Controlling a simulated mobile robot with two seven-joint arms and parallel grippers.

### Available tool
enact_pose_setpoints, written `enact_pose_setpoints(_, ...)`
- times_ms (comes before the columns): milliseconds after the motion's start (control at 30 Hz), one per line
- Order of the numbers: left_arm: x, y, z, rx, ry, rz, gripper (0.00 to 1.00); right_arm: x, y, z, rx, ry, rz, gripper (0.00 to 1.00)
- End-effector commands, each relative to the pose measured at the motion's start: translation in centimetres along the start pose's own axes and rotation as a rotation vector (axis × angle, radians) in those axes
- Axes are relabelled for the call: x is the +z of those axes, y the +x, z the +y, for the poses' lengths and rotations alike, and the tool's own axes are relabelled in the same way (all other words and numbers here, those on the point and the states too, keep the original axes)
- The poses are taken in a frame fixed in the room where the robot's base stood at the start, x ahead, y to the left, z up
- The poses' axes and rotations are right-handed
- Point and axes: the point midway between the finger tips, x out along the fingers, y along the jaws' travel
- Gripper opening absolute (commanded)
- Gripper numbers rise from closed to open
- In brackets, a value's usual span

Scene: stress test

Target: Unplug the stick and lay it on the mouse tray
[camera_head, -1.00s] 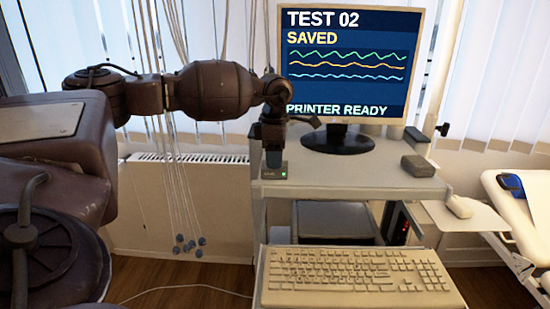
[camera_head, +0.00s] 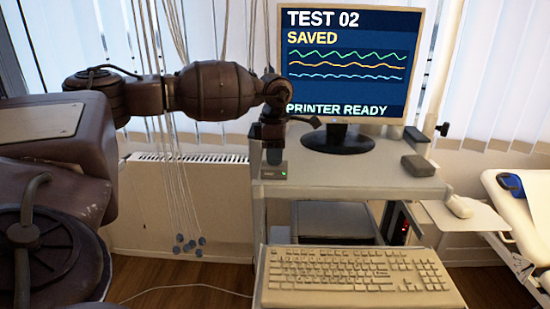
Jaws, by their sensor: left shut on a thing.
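My left gripper (camera_head: 273,142) points down over the left end of the cart top. It is shut on the small dark stick (camera_head: 274,157). The stick stands upright over a small grey dock (camera_head: 273,171) with a green light. I cannot tell whether the stick's lower end is still in the dock. The mouse tray (camera_head: 485,218) is a pale shelf on the cart's right side, with a white mouse (camera_head: 460,207) on its left part. My right gripper is not in view.
A monitor (camera_head: 345,63) reading "TEST 02 SAVED" stands behind the gripper. A grey box (camera_head: 418,166) lies on the cart top (camera_head: 350,181) at the right. A keyboard (camera_head: 360,277) is in front. A bed (camera_head: 525,210) stands at the far right. The tray's right part is bare.

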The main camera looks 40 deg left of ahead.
Motion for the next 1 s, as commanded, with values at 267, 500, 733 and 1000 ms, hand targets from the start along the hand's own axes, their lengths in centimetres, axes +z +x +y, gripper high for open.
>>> enact_pose_setpoints(267,0.0,-0.7,0.0,0.001,0.000,-0.001,0.00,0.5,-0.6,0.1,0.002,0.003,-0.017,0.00)
enact_pose_setpoints(500,0.0,-1.4,0.0,0.001,0.000,-0.001,0.00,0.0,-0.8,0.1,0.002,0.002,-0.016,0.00)
enact_pose_setpoints(733,0.0,-2.1,0.0,0.000,0.000,0.000,0.00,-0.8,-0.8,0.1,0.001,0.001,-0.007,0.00)
enact_pose_setpoints(1000,0.0,-3.0,0.0,0.000,0.000,0.000,0.00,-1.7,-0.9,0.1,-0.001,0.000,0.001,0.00)
